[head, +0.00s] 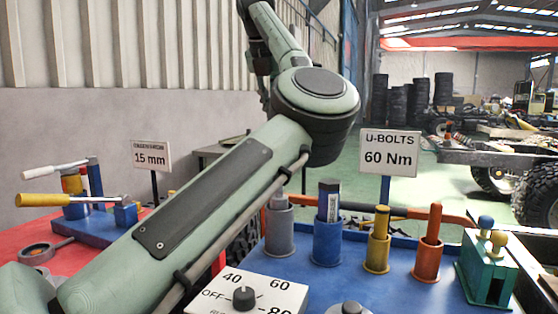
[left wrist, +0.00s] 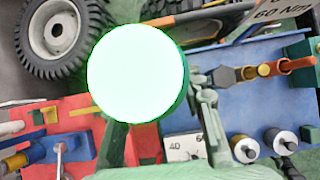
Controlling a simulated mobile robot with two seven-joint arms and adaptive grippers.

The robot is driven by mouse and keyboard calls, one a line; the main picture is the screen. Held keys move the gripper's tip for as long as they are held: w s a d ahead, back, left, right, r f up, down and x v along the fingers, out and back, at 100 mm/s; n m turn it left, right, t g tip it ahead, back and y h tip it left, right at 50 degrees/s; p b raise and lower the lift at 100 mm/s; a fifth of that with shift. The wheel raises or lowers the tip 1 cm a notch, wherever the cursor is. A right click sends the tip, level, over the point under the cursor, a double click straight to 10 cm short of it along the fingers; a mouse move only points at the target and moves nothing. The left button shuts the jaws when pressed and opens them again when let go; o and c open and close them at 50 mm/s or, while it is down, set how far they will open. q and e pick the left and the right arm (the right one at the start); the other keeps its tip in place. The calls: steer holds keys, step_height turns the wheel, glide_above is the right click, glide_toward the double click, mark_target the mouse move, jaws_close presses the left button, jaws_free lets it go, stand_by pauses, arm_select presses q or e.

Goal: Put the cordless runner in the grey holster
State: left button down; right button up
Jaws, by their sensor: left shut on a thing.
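My left gripper (left wrist: 158,118) shows in the left wrist view, shut on a round thing, apparently the cordless runner (left wrist: 137,75). The runner's glowing white, green-rimmed end faces the camera and hides what lies beyond. In the head view my left arm crosses the middle, and neither the gripper nor the runner can be seen. The grey holster (head: 279,240) stands upright at the left end of the row on the blue bench. My right gripper is in neither view.
A blue holster (head: 327,245) with a dark tool, a yellow holster (head: 376,255) and an orange holster (head: 427,262) stand to the right. A sign (head: 388,152) rises behind them. A dial box (head: 246,295) and a green stand (head: 485,270) flank the bench's front. Red bench lies left.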

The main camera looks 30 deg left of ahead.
arm_select(q)
step_height(320, 180, down, 6)
steer(key=shift+f, duration=2.25)
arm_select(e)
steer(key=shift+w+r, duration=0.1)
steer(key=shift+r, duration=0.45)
arm_select(q)
steer(key=shift+f, duration=0.15)
steer(key=c, duration=1)
jaws_free()
steer(key=shift+s, duration=0.1)
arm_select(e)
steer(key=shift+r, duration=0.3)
